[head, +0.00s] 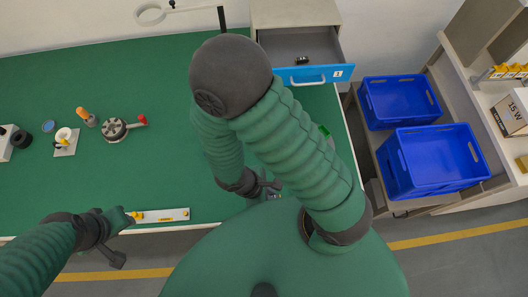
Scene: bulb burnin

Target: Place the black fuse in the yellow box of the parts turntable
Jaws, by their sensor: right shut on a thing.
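My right gripper (267,187) is low over the front of the green bench, partly behind my own arm. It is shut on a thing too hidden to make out. My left gripper (122,219) is beside the left end of a white strip with yellow knobs; its jaw opening cannot be told. A small dark object (302,61) lies in the open drawer; I cannot tell if it is a black fuse. I cannot make out a parts turntable with a yellow box. A small green thing (325,132) shows partly behind my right arm.
The green bench (60,190) has wide clear areas. A round grey fixture with a red knob (115,129) stands at left. The white strip (165,215) lies at the front edge. The blue-fronted drawer (325,76) juts out. Blue crates (435,160) and small yellow bins (505,72) are right.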

